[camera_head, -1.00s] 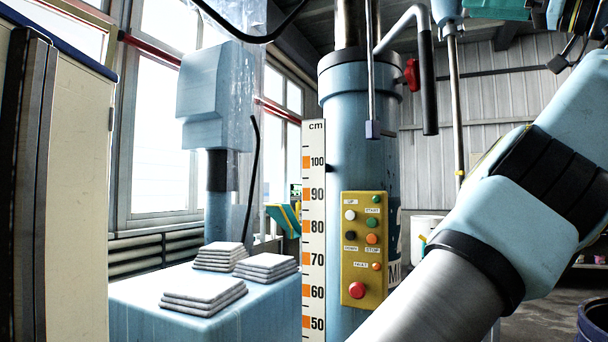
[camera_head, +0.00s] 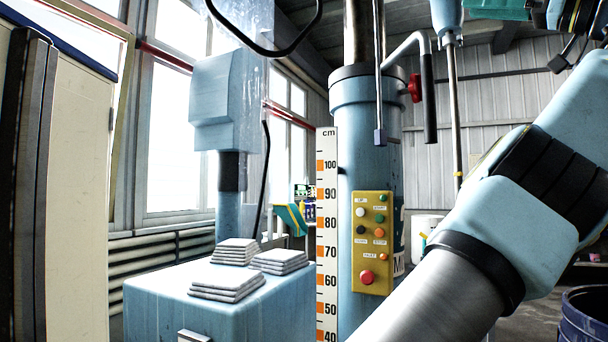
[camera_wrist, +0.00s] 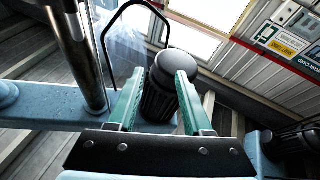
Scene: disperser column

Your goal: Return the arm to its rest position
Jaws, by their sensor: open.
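My gripper (camera_wrist: 155,100) shows in the wrist view, with two green fingers spread apart. Nothing is held between them. A dark ribbed cylinder with a rounded grey top (camera_wrist: 172,72) stands beyond the fingers, and the right finger overlaps part of it.
The disperser column (camera_head: 365,130) carries a yellow button panel (camera_head: 372,243) and a cm scale (camera_head: 327,230). Stacks of folded cloths (camera_head: 228,286) lie on a blue block (camera_head: 150,300). A dark blue drum (camera_head: 590,318) stands at lower right. A metal post (camera_wrist: 78,55) is close in the wrist view.

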